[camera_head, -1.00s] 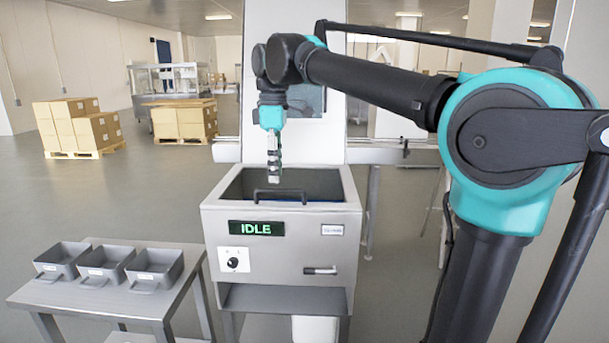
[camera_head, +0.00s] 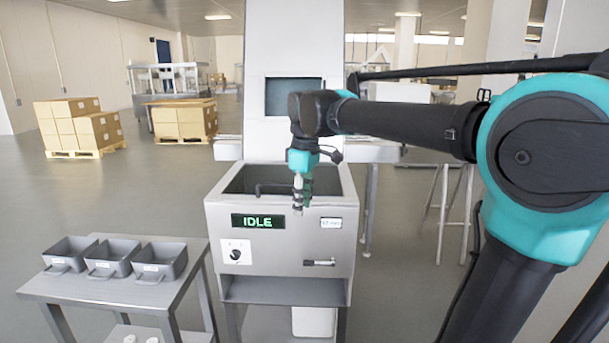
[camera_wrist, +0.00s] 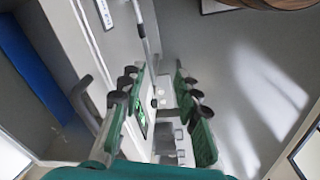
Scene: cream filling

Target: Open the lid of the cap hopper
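The cap hopper (camera_head: 225,214) is a grey metal box with a green IDLE display. A dark bar handle (camera_head: 262,188) stands at its top front edge, partly hidden behind my gripper in the head view. I see into the dark box from above; I cannot tell whether a clear lid covers it. My gripper (camera_head: 301,205) points down over the front edge, to the right of the handle's visible end. In the wrist view my gripper (camera_wrist: 162,105) is open and empty. The handle (camera_wrist: 92,105) lies left of the left finger, outside the gap. A blue surface (camera_wrist: 30,65) shows inside the hopper.
A side table (camera_head: 190,285) with several grey bins (camera_head: 160,262) stands at the left. A knob (camera_head: 237,255) and a small latch-like handle (camera_head: 319,262) stick out of the hopper's front. A tall panel (camera_head: 293,50) rises behind.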

